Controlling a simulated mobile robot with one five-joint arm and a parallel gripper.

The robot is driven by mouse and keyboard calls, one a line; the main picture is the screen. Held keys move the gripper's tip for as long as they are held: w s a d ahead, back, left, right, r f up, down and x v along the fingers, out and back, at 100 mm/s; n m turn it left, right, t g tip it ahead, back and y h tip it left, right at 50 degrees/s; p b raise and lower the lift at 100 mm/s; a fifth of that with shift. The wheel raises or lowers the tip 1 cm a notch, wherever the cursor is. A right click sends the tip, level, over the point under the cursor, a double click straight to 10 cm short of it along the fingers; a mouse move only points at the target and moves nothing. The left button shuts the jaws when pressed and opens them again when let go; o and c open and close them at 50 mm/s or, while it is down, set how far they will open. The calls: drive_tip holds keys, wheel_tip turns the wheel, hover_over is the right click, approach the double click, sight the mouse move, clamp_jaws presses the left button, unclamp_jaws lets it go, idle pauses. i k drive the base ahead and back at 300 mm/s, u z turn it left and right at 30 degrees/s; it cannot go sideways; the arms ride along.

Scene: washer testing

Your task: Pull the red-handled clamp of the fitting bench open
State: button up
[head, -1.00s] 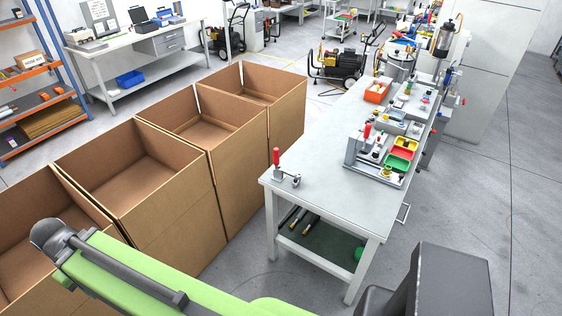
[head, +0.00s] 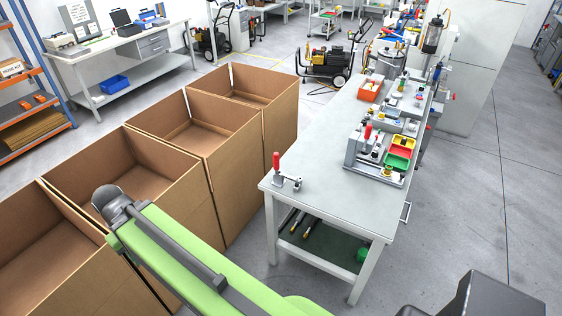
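The fitting bench (head: 320,202) is a long light-grey table right of centre in the head view. A red-handled clamp (head: 277,163) stands at its near left corner, its red handle upright and its grey metal base on the bench top. A second red handle (head: 367,133) stands upright on a grey fixture (head: 362,165) farther along the bench. My green arm lies across the bottom of the view, left of and nearer than the bench. My gripper's fingers are not visible, and nothing of mine touches either red handle.
Several open cardboard boxes (head: 218,158) stand in a row left of the bench, under and behind my arm. Red, yellow and green bins (head: 402,146) sit on the bench. A pressure washer (head: 338,60) stands behind. Floor (head: 470,215) right of the bench is clear.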

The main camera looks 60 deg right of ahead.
sight(276, 156)
drive_tip(key=i, duration=0.9)
drive_tip(key=u, duration=0.05)
